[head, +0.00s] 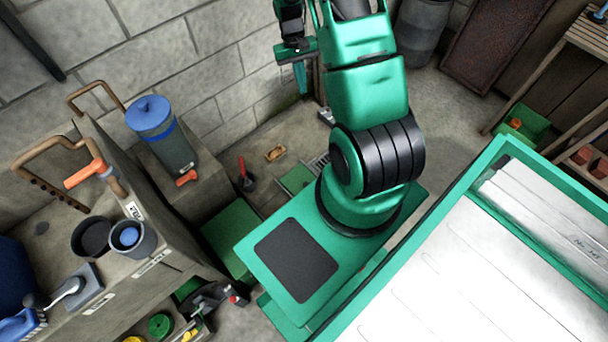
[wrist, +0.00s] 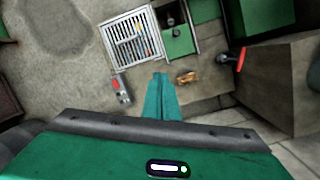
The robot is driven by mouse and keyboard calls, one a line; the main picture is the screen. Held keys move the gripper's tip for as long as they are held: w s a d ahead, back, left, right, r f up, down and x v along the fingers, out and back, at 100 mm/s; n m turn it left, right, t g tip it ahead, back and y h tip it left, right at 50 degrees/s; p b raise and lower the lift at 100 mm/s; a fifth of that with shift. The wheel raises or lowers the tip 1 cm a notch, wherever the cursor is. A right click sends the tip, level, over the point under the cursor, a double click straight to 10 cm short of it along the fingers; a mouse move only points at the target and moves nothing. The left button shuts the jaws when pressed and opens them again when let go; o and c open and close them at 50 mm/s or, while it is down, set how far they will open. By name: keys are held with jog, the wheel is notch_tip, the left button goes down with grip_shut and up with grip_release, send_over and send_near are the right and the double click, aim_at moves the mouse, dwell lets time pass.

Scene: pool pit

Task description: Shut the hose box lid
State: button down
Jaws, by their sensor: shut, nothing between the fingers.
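I cannot make out for certain which thing is the hose box or its lid. A low box with green panels (wrist: 180,42) sits in or on the floor in the wrist view, beside a metal grate; part of it also shows in the head view (head: 297,180), left of my arm's base. Whether a lid there stands open cannot be told. My gripper (head: 301,78) hangs near the wall at the upper middle in the head view. In the wrist view its teal fingers (wrist: 160,82) are together and empty, pointing towards the floor near the box.
The grate (wrist: 130,40) lies left of the box. A small brown object (wrist: 187,78), a red-and-grey object (wrist: 121,88) and a red-handled tool (wrist: 240,60) are on the floor nearby. A blue-lidded container (head: 160,135) stands on a block at left. Concrete floor is open beyond the grate.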

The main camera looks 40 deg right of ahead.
jog(key=w+f+x, duration=0.1)
jog(key=w+x, duration=0.2)
jog(key=x, duration=1.1)
jog(key=y, duration=0.2)
send_near(305, 180)
jog(key=f, duration=0.1)
jog(key=w+f, duration=0.1)
jog(key=f, duration=0.1)
jog(key=shift+w+a+f+g, duration=0.15)
jog(key=shift+f+g, duration=0.1)
jog(key=shift+g, duration=0.05)
jog(key=shift+s+a+f, duration=0.1)
jog(key=shift+s+a, duration=0.2)
jog(key=shift+s, duration=0.25)
jog(key=shift+s+a, duration=0.25)
jog(key=shift+s, duration=0.25)
jog(key=shift+s+a+f, duration=0.1)
jog(key=shift+s+a, duration=0.2)
jog(key=shift+s, duration=0.3)
jog(key=shift+s, duration=0.1)
